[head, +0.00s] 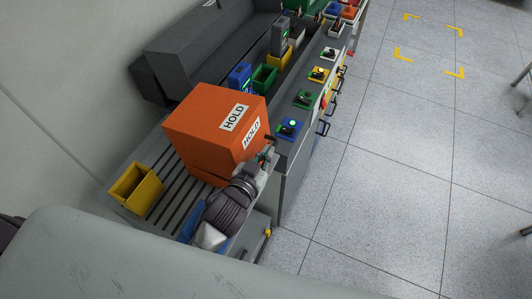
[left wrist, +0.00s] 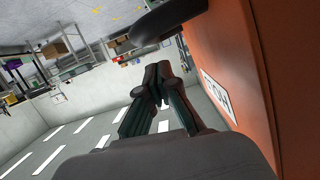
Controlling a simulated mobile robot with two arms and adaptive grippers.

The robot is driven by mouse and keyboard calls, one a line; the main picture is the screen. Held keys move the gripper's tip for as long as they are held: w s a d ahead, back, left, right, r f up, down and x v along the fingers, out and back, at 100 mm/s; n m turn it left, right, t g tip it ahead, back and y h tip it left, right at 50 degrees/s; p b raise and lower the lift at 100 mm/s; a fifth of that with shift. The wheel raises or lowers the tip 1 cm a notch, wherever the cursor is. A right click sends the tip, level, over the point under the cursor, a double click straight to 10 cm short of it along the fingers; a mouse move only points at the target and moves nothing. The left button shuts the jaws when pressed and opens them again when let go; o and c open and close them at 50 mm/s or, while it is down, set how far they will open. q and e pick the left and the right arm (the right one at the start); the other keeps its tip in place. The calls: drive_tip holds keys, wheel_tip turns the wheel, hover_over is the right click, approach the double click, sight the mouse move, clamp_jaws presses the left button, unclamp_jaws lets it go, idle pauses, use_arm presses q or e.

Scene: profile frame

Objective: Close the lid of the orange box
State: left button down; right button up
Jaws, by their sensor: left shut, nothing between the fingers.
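The orange box (head: 215,130) stands on a slatted grey bench, with white HOLD labels on its top and front side. Its top face looks flat and covered, and no open gap shows from here. My left gripper (head: 270,148) is shut and empty beside the box's label-bearing side, close to its right corner; whether it touches cannot be told. In the left wrist view the shut fingers (left wrist: 160,80) point ahead, and the orange box wall (left wrist: 285,60) with its HOLD label fills the right side. My right gripper is not in view.
A yellow bin (head: 136,188) stands on the slatted bench (head: 180,190) left of the box. A control panel with knobs (head: 290,127), green bin (head: 264,77) and blue item (head: 240,76) lie beyond it.

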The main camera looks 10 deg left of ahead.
use_arm(q)
drive_tip(key=shift+s+a+f, duration=0.1)
drive_tip(key=shift+f, duration=0.7)
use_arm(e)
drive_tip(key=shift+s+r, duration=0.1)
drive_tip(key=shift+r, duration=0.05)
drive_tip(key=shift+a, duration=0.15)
